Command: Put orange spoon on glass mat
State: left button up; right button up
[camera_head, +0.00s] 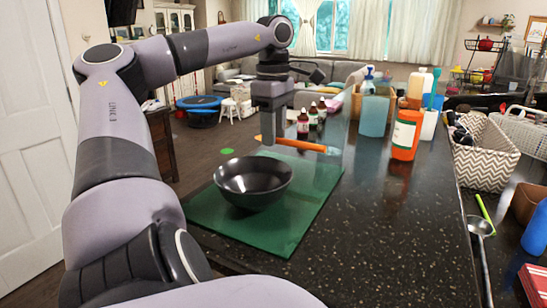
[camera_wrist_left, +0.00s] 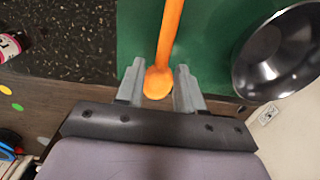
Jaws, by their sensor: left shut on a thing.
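My left gripper (camera_head: 269,128) is shut on the orange spoon (camera_head: 303,145), which it holds roughly level above the far part of the green glass mat (camera_head: 298,236). In the left wrist view the spoon (camera_wrist_left: 170,32) runs between the two fingers of the left gripper (camera_wrist_left: 160,88), its rounded end (camera_wrist_left: 157,84) nearest the wrist. The mat (camera_wrist_left: 205,40) lies beyond and below it. A dark bowl (camera_head: 253,183) stands on the mat; it also shows at the right of the left wrist view (camera_wrist_left: 285,55). My right gripper is not in view.
Small dark bottles (camera_head: 303,122) stand just beyond the mat. A blue soap bottle (camera_head: 373,112) and an orange bottle (camera_head: 406,132) stand farther right. A patterned basket (camera_head: 485,158) and a ladle (camera_head: 481,228) are at the right. The black counter right of the mat is clear.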

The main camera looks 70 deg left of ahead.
pick_arm(q)
jog(key=shift+f+b, duration=0.3)
jog(key=shift+f, duration=2.25)
jog(key=shift+f, duration=0.15)
jog(key=o, duration=1)
jog(key=shift+r, duration=0.55)
notch_tip(320, 180, up, 11)
jog(key=shift+r+p, duration=0.15)
jog(key=shift+p, duration=0.95)
